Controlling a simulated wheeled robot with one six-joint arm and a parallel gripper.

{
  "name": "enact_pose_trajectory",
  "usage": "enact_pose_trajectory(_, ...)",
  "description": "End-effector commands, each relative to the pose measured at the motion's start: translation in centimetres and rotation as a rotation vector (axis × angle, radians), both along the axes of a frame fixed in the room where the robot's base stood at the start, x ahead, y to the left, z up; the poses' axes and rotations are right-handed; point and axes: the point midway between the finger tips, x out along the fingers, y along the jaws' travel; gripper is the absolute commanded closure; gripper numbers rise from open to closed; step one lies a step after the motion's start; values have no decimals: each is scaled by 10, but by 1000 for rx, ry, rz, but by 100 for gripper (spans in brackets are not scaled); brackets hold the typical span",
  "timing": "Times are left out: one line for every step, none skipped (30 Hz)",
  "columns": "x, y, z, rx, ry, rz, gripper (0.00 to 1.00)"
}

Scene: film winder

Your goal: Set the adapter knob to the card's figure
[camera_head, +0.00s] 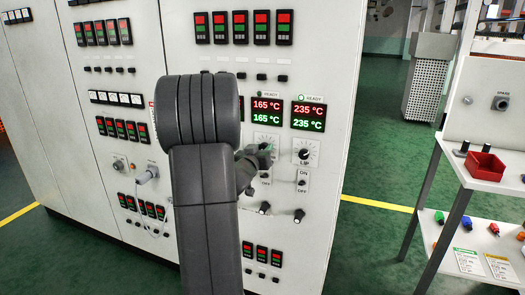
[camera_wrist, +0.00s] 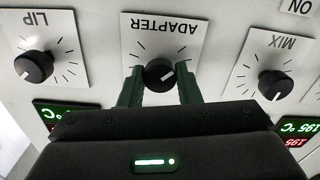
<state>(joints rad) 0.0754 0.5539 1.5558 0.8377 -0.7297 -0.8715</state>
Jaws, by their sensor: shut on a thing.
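The adapter knob (camera_wrist: 159,74) is a round black knob on a white plate marked ADAPTER (camera_wrist: 160,28), upside down in the wrist view. My gripper (camera_wrist: 160,84) has its two fingers on either side of the knob and is shut on it. A pale pointer mark shows on the knob. In the head view my gripper (camera_head: 258,155) reaches the cabinet front and hides most of the adapter plate. The display above it (camera_head: 266,109) reads 165 °C twice. Two cards, one green-topped (camera_head: 468,261) and one yellow-topped (camera_head: 501,267), lie on the lower shelf; their figures are too small to read.
The lip knob (camera_wrist: 34,66) and mix knob (camera_wrist: 272,83) flank the adapter knob. The lip display (camera_head: 308,116) reads 235 °C twice, with a lit green lamp above. A shelf unit (camera_head: 460,180) with a red bin (camera_head: 485,166) stands at right. Green floor lies between.

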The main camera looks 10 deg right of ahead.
Motion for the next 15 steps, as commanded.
enact_pose_trajectory(0,0,-1,9,-6,0,92)
enact_pose_trajectory(0,0,-1,17,-11,0,92)
enact_pose_trajectory(0,0,-1,28,-20,0,92)
enact_pose_trajectory(0,0,-1,39,-28,0,92)
enact_pose_trajectory(0,0,-1,51,-35,0,92)
enact_pose_trajectory(0,0,-1,70,-48,0,92)
enact_pose_trajectory(0,0,-2,85,-58,0,92)
enact_pose_trajectory(0,0,-2,102,-70,0,92)
enact_pose_trajectory(0,0,-2,128,-86,0,92)
enact_pose_trajectory(0,0,-2,148,-100,0,92)
enact_pose_trajectory(0,0,-2,168,-114,0,92)
enact_pose_trajectory(0,0,-2,197,-134,0,92)
enact_pose_trajectory(0,0,-2,218,-148,0,92)
enact_pose_trajectory(0,0,-2,242,-165,0,92)
enact_pose_trajectory(0,0,-2,274,-186,0,92)
